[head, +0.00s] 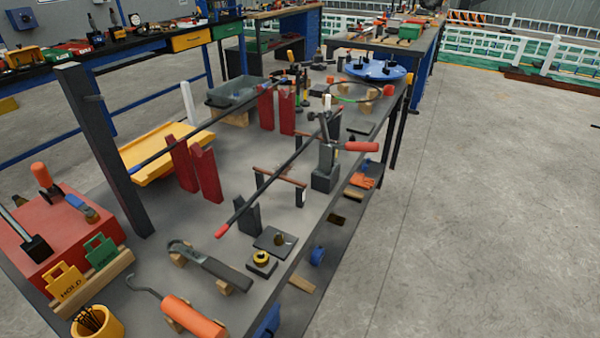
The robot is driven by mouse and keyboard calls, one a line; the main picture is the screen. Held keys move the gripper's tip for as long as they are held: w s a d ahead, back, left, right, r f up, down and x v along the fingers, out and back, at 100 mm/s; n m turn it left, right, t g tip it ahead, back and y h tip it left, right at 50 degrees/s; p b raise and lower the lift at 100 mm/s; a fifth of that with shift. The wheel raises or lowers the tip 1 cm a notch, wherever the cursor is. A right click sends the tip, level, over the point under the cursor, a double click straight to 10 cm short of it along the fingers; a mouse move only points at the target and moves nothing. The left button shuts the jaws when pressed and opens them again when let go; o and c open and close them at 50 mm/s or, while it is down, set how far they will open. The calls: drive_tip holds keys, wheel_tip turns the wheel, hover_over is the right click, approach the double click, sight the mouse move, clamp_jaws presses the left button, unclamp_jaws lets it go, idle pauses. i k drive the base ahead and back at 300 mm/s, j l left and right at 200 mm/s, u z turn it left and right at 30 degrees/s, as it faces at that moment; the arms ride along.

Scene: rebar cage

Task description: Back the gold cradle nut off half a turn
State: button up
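A small gold nut (261,257) sits on top of a dark block (260,266) near the front edge of the grey workbench (330,230). I cannot tell whether this is the cradle nut. Just behind it, a flat dark plate (268,236) carries another small gold-brown part (281,239). A long dark bar (270,182) with red ends runs diagonally above the bench over dark uprights. My gripper does not show in this view.
A dark tool with an orange handle (192,316) and a grey wrench-like tool (210,265) lie left of the block. A grey upright device with a red handle (361,146) stands behind. A tall dark post (105,150) rises at left. The floor right is clear.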

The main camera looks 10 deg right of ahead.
sight(278, 242)
drive_tip(key=u, duration=1.15)
drive_tip(key=l+u, duration=0.15)
drive_tip(key=l, duration=0.25)
drive_tip(key=k+l+u, duration=0.2)
drive_tip(key=l, duration=0.15)
drive_tip(key=l+u, duration=0.15)
drive_tip(key=l, duration=0.2)
